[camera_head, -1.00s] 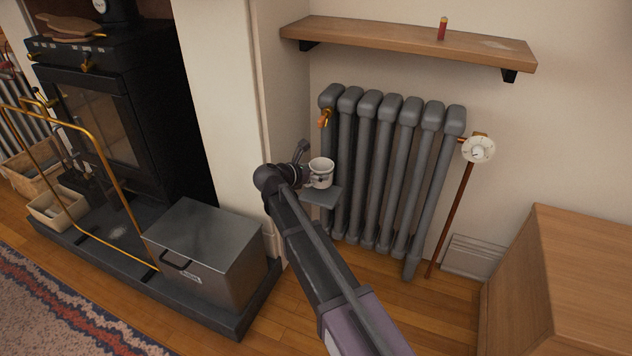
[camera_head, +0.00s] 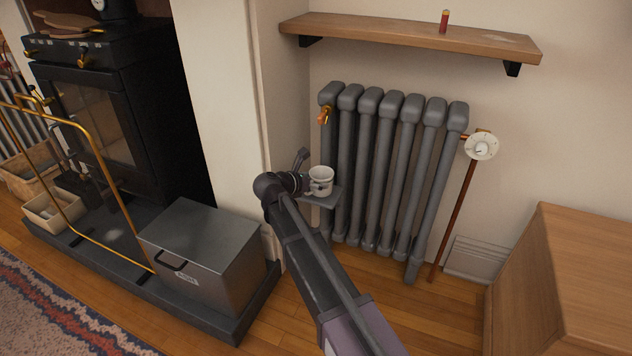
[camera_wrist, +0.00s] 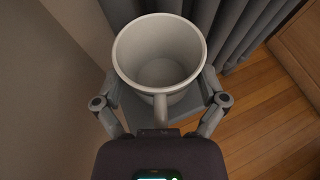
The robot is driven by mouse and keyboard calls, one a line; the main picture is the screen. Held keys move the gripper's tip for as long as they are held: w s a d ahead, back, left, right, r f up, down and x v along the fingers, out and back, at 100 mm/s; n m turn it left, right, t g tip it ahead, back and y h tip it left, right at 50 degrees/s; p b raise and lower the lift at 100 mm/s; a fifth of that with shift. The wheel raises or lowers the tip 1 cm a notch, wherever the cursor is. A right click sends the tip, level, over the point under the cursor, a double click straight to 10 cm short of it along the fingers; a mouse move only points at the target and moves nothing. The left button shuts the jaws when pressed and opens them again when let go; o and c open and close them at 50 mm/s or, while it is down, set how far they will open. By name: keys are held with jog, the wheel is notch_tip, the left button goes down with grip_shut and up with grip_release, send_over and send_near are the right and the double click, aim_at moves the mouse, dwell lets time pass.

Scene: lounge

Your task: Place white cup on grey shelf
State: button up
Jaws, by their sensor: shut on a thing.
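The white cup (camera_head: 321,182) is upright at the end of my arm, just left of the radiator. In the wrist view the cup (camera_wrist: 160,50) looks empty, with its handle towards my wrist. My gripper (camera_wrist: 160,88) is shut on the cup, a finger on each side; in the head view my gripper (camera_head: 305,182) is left of it. The small grey shelf (camera_head: 328,199) is directly below the cup, partly hidden by it and my arm. Whether the cup's base touches the shelf cannot be told.
A grey radiator (camera_head: 390,170) stands close to the right of the cup. A wall corner (camera_head: 285,130) is close on the left. A wooden shelf (camera_head: 410,38) with a small red object (camera_head: 444,21) is higher up. A metal box (camera_head: 203,250) sits on the hearth.

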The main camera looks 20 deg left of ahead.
jog(key=shift+f, duration=0.15)
jog(key=o, duration=0.9)
jog(key=shift+o, duration=0.2)
jog(key=shift+r, duration=0.25)
jog(key=p+v, duration=0.4)
jog(key=v, duration=0.8)
jog(key=shift+p, duration=0.3)
jog(key=shift+d+f, duration=0.1)
jog(key=shift+d, duration=0.05)
